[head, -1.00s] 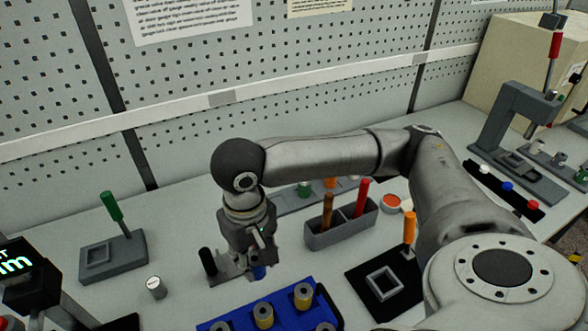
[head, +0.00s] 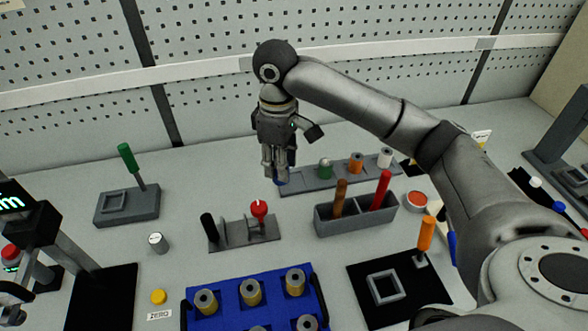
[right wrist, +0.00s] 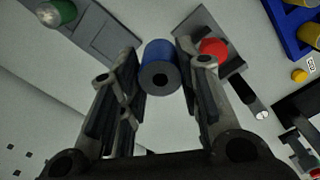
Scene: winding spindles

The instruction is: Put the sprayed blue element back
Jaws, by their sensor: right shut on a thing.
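My right gripper (head: 277,168) is shut on the blue element (right wrist: 160,54), a short cylinder with a dark hole in its end. In the head view only a sliver of blue shows below the fingers, at the left end of the long grey rack (head: 312,185). I cannot tell whether the element touches the rack. The rack holds a green element (head: 325,168), an orange element (head: 356,163) and a white element (head: 385,157). The green element (right wrist: 55,12) and the rack (right wrist: 95,32) also show in the right wrist view.
A grey fixture (head: 243,240) with a black handle and red knob (head: 259,209) stands in front. A grey two-part holder (head: 356,218) has a brown and a red tool. A blue tray (head: 225,314) with yellow spools is nearer. Clear table lies left of the rack.

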